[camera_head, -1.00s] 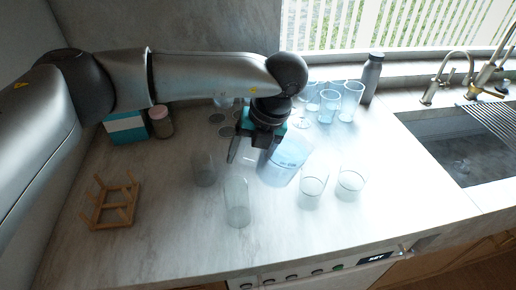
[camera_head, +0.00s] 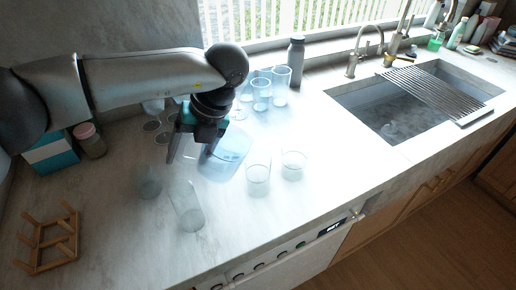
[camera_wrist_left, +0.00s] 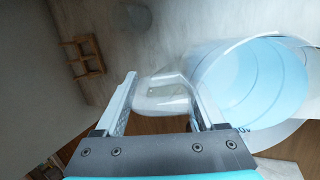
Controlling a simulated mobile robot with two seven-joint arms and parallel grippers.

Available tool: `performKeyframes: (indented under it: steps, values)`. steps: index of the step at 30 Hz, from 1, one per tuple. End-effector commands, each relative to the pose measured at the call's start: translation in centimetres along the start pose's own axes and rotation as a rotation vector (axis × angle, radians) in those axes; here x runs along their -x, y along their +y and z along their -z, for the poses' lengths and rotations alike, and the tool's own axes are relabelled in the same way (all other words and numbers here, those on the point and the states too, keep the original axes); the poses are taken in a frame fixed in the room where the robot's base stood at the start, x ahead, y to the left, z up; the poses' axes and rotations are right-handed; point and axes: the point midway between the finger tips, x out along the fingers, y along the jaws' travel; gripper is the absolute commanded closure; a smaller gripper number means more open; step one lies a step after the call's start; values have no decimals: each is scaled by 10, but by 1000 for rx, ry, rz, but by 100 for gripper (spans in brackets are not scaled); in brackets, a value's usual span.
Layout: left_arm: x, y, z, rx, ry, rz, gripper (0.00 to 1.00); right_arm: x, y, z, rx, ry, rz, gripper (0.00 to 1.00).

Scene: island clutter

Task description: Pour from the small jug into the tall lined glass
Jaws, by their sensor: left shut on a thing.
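The small jug (camera_head: 226,155) is pale blue and see-through, and it leans over the worktop in the head view. My left gripper (camera_head: 190,142) is shut on its clear handle, left of the jug body. In the left wrist view the handle lies between the gripper fingers (camera_wrist_left: 163,105), and the jug's round, marked body (camera_wrist_left: 262,85) fills the right side. A clear glass with a ring line (camera_head: 258,174) stands upright right of the jug, apart from it. It may be the tall lined glass, but I cannot tell for certain. My right gripper is not in view.
Another lined glass (camera_head: 293,166) stands right of it. A tall clear glass (camera_head: 187,208) and a faint glass (camera_head: 148,182) stand in front. Blue glasses (camera_head: 262,96) and a grey bottle (camera_head: 296,62) are behind. A wooden rack (camera_head: 50,240) is front left. The sink (camera_head: 395,110) is right.

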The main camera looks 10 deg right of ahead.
Motion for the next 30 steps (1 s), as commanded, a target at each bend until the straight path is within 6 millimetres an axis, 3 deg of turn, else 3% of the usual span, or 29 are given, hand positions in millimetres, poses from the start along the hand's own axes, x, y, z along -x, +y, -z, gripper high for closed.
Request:
performKeyframes:
  steps: [12, 21, 30]
  values:
    - [2, 0, -1, 1, -2, -3, 100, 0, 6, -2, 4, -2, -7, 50]
    - [10, -7, -2, -17, -3, -125, 100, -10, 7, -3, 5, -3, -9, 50]
    - [12, -6, -2, -18, -2, -139, 100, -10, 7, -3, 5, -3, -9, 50]
